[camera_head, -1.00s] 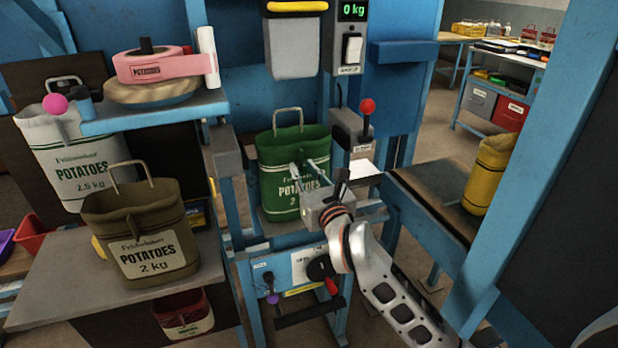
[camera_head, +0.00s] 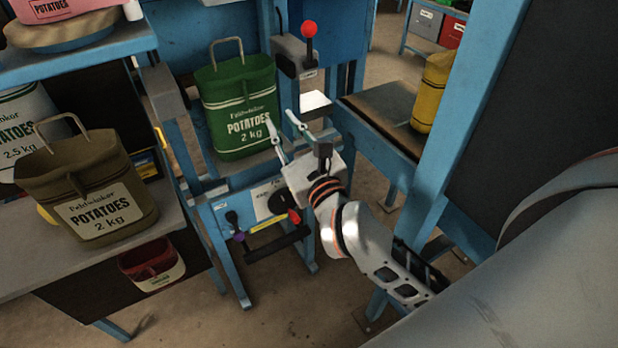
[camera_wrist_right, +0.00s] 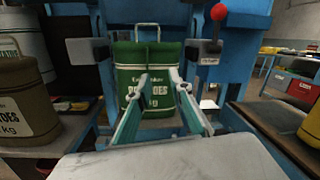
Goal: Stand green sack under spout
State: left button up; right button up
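The green sack (camera_head: 240,108), labelled POTATOES 2 kg, stands upright on the blue frame's platform, its wire handle raised. In the right wrist view the green sack (camera_wrist_right: 150,60) is straight ahead, beyond the fingers. My right gripper (camera_head: 283,126) is in front of the sack at its lower right. Its two fingers are spread with nothing between them; the right wrist view shows the open gripper (camera_wrist_right: 160,82) too. A gap seems to lie between fingertips and sack. The spout is out of view in the head view now. My left gripper is not in view.
A brown sack (camera_head: 90,190) stands on the grey table at left, with a white sack (camera_head: 25,122) behind it. A red-knobbed lever (camera_head: 309,30) rises right of the green sack. A yellow sack (camera_head: 432,92) stands on the right-hand bench. Blue posts flank the platform.

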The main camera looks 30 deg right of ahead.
jog(key=s+a+f+n+g+y, duration=0.1)
jog(key=s+a+f+n+y, duration=0.25)
jog(key=f+n, duration=0.7)
jog(key=s+a+f+n+y, duration=0.3)
jog(key=s+f+n, duration=0.25)
jog(key=n, duration=1.05)
jog(key=s+d+f+n+g+h, duration=0.1)
jog(key=s+d+f+n+g, duration=0.1)
jog(key=s+f+n, duration=0.4)
jog(key=s+d+f+n+g+h, duration=0.2)
jog(key=s+f+n+g, duration=0.3)
jog(key=f, duration=1.2)
jog(key=shift+s+d+f+n+g, duration=0.25)
jog(key=shift+s+n+g, duration=0.1)
jog(key=shift+s, duration=0.15)
jog(key=shift+r, duration=0.1)
